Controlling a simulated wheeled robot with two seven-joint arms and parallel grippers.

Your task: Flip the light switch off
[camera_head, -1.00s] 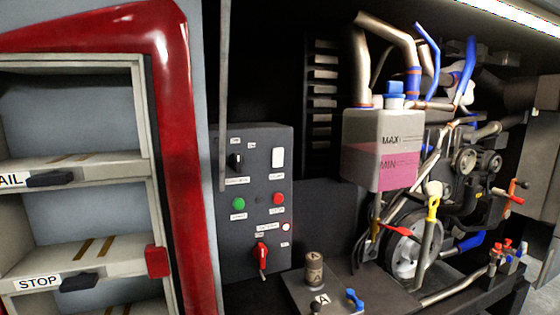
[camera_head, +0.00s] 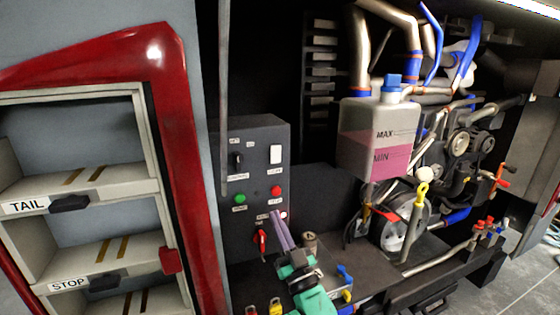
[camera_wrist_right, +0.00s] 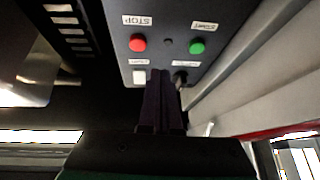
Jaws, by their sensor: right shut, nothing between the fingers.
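The light switch appears to be the white rocker (camera_head: 276,154) at the upper right of a dark grey control panel (camera_head: 258,136). It also shows in the right wrist view (camera_wrist_right: 139,77), where the panel looks upside down. Whether it is on or off is too small to tell. My right gripper (camera_head: 276,214) is shut and empty, its purple fingers pointing up in front of the panel's lower part, below the red button. In the right wrist view its fingertips (camera_wrist_right: 163,73) appear between the white rocker and the black knob. Contact cannot be told. My left gripper is not in view.
The panel also holds a black knob (camera_head: 237,160), a green button (camera_head: 239,199), a red button (camera_head: 276,190) and a red lever (camera_head: 261,240). A coolant tank (camera_head: 368,140) and engine stand to the right. A red-framed shelf unit (camera_head: 178,130) stands at left.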

